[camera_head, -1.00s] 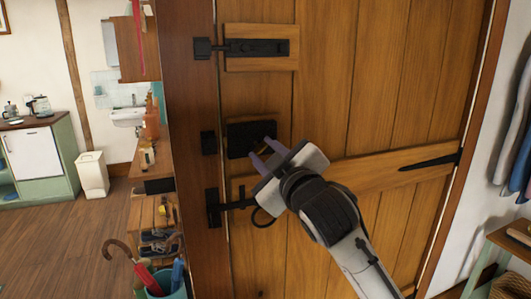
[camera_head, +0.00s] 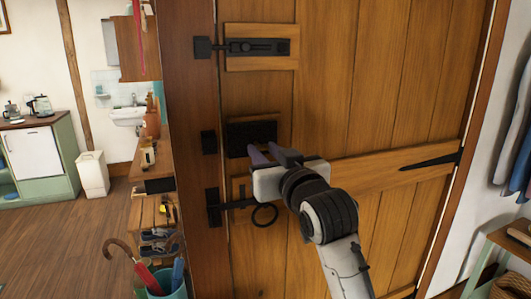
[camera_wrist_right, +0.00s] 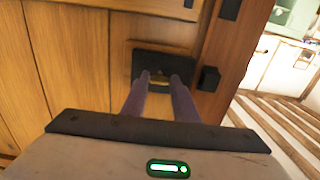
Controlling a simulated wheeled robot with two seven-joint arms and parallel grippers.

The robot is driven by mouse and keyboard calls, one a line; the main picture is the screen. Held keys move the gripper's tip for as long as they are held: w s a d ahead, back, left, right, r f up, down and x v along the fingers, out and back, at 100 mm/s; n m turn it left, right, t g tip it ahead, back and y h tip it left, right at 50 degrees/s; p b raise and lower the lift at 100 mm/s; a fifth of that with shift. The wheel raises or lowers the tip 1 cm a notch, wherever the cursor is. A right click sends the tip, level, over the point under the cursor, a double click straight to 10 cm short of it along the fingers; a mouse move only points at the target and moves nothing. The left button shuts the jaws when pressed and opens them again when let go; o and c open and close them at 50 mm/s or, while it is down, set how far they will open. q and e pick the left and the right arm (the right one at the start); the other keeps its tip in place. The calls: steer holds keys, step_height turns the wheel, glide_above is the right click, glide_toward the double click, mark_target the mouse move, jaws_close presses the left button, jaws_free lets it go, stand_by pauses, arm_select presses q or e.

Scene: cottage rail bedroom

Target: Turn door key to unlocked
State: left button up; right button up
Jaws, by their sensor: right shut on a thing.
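The wooden door (camera_head: 370,110) is shut, with a black lock box (camera_head: 250,133) at mid height. My right gripper (camera_head: 270,152) is at the lower right of this lock box, its purple fingers reaching to the lock face. In the right wrist view, the fingertips (camera_wrist_right: 160,77) are on either side of a small brass-coloured piece, the key (camera_wrist_right: 159,84), in front of the dark lock box (camera_wrist_right: 176,67). The gripper is shut on the key. In the head view the fingers hide the key, and its turn angle is hard to tell. My left gripper is not in view.
A black bolt (camera_head: 258,47) sits above the lock, and a latch with a ring handle (camera_head: 264,216) hangs just below my right gripper. The door frame (camera_head: 192,90) stands at the left. A bench with shoes (camera_head: 158,235) and an umbrella bucket (camera_head: 170,290) are left of it.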

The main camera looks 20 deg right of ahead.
stand_by(0.5)
steer(key=o, duration=1.1)
steer(key=shift+c, duration=0.2)
steer(key=shift+s, duration=0.15)
steer(key=s+b, duration=0.1)
steer(key=s, duration=0.9)
steer(key=shift+d, duration=0.15)
